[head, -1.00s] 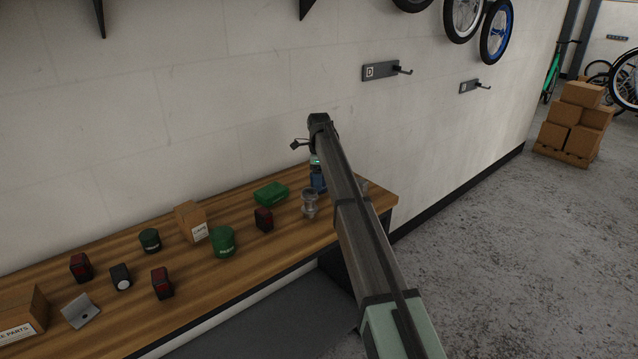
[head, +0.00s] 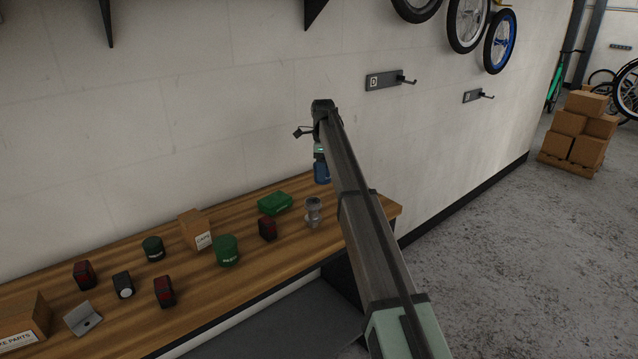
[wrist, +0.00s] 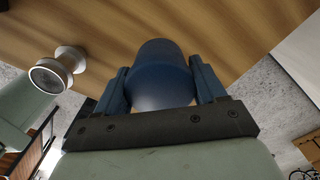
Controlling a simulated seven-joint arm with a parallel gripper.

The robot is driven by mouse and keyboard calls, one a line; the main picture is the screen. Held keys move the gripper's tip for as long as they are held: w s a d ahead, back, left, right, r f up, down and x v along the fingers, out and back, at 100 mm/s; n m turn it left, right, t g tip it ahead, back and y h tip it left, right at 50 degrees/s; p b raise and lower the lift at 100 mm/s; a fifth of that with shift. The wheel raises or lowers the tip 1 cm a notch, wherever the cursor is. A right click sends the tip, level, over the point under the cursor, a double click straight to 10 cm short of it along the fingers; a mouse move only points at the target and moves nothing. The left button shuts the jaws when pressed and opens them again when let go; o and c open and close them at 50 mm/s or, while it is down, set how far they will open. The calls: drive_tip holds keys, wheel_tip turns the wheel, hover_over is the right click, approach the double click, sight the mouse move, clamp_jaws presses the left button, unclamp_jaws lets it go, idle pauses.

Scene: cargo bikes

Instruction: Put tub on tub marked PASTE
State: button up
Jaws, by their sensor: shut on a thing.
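My gripper (head: 321,160) is shut on a blue tub (head: 322,175) and holds it above the right part of the wooden bench. In the wrist view the blue tub (wrist: 160,62) sits between the two fingers of my gripper (wrist: 161,82). A green tub (head: 227,252) with small pale lettering, which looks like the one marked PASTE, stands upright on the bench, left of and nearer than my gripper. A smaller dark green tub (head: 153,249) with a dark lid stands farther left; its lettering is too small to read.
On the bench (head: 200,293) stand a green box (head: 275,203), a red-and-black item (head: 267,228), a silver cup-like part (head: 313,212) and a cardboard box (head: 195,231). More small items lie at the left. The wall (head: 180,110) rises behind; a hook plate (head: 385,79) is mounted there.

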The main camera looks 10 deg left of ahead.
wheel_tip(320, 180, up, 2)
drive_tip(key=shift+r, duration=0.15)
drive_tip(key=s+a+r+n, duration=0.25)
drive_tip(key=s+a, duration=0.45)
drive_tip(key=a, duration=0.4)
drive_tip(key=s+a+r+n, duration=0.1)
drive_tip(key=s+a+r, duration=0.2)
drive_tip(key=s+a, duration=0.6)
drive_tip(key=m, duration=0.3)
hover_over(225, 241)
drive_tip(key=shift+f, duration=4.2)
drive_tip(key=shift+f, duration=0.1)
